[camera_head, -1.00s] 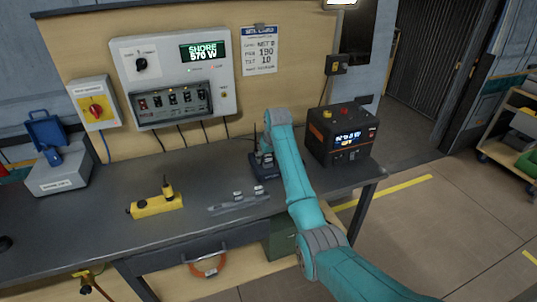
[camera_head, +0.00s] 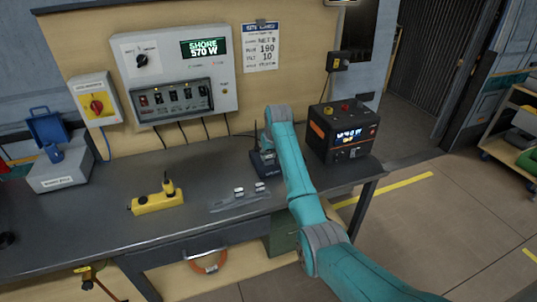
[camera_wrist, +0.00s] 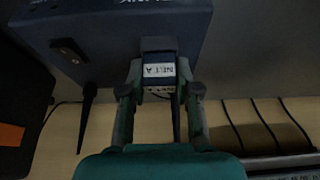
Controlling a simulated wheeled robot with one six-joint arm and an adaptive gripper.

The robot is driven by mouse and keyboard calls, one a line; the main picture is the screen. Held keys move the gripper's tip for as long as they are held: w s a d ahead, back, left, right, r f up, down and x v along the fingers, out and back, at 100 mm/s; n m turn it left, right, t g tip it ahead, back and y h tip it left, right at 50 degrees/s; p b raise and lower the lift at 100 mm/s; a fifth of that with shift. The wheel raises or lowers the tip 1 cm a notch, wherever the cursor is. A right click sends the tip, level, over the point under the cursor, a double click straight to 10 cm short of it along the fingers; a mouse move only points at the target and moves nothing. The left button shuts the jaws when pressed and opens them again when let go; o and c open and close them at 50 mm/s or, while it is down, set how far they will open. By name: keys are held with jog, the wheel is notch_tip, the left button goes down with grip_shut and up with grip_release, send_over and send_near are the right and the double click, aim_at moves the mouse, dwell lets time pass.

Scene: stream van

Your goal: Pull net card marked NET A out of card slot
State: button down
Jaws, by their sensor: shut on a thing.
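The net card marked NET A (camera_wrist: 158,70) is a small dark piece with a pale label, seen in the wrist view with the lettering turned. My gripper (camera_wrist: 159,76) is shut on it, one finger on each side. The card's far end meets the edge of a dark blue box (camera_wrist: 105,30), which holds the card slot. I cannot tell how deep the card sits. In the head view the blue box (camera_head: 266,169) stands on the bench with its antenna up. My arm hides the gripper and the card there.
A black power unit (camera_head: 341,135) stands close right of the blue box. A clear tray (camera_head: 225,206) with small white-labelled pieces and a yellow power strip (camera_head: 157,203) lie left. Cables run down the back board. The bench front (camera_head: 60,235) is clear.

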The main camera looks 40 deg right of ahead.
jog(key=shift+r, duration=1.5)
jog(key=shift+r, duration=1.4)
